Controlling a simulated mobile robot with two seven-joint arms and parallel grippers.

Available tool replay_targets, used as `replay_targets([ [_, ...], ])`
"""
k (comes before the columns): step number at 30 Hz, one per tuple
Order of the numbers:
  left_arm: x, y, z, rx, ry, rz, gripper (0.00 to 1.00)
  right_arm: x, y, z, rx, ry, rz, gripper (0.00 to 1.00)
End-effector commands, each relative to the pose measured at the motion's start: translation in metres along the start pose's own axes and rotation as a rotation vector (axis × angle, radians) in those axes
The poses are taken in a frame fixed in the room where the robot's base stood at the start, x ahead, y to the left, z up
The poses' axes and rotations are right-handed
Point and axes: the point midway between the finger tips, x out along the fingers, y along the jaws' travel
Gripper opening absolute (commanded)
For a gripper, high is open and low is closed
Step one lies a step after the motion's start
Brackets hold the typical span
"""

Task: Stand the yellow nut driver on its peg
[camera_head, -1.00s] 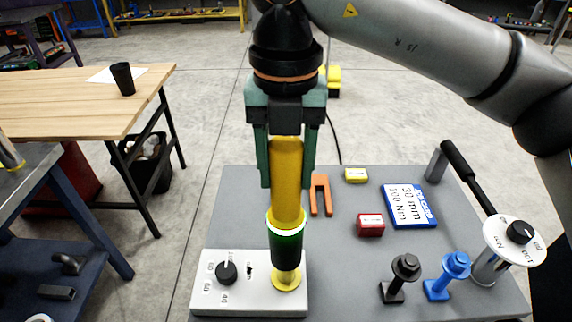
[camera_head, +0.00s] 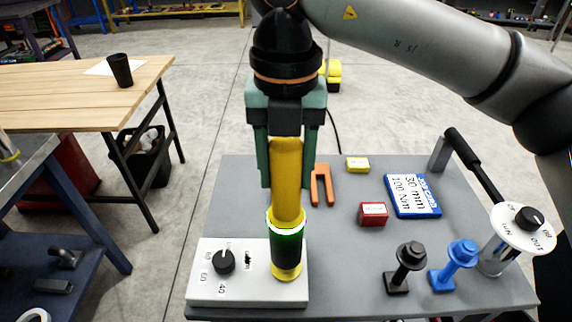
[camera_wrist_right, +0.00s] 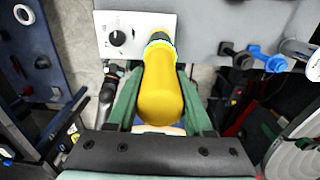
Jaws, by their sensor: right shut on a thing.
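The yellow nut driver (camera_head: 287,180) is upright in my right gripper (camera_head: 288,184), whose green fingers are shut on the sides of its yellow handle. Its black lower sleeve, with a white and green ring on top, stands over the yellow peg (camera_head: 286,273) on the white box (camera_head: 215,287). Only the peg's round yellow foot shows below the sleeve; the stem is hidden, and I cannot tell whether the sleeve touches the foot. The right wrist view also shows the handle (camera_wrist_right: 160,97) between the fingers. My left gripper is not in view.
The white box has a black dial (camera_head: 223,262). A black peg (camera_head: 407,266), a blue peg (camera_head: 453,265) and a dial stand (camera_head: 522,229) with a black lever are to the right. A red block (camera_head: 372,214), orange fork (camera_head: 322,184), yellow block (camera_head: 357,165) and blue card (camera_head: 412,195) lie behind.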

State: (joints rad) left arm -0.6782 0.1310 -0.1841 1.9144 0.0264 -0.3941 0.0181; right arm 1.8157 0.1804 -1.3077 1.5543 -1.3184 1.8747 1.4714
Motion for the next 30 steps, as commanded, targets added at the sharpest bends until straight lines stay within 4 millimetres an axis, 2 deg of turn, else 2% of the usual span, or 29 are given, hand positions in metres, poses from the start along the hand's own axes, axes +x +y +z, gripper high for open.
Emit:
replay_targets([
  [16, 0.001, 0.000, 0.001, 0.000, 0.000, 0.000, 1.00, 0.000, 0.000, 0.000, 0.000, -0.002, 0.003, 0.00],
  [30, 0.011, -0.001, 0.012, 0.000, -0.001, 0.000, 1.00, 0.016, 0.000, 0.000, 0.000, -0.002, 0.002, 0.00],
])
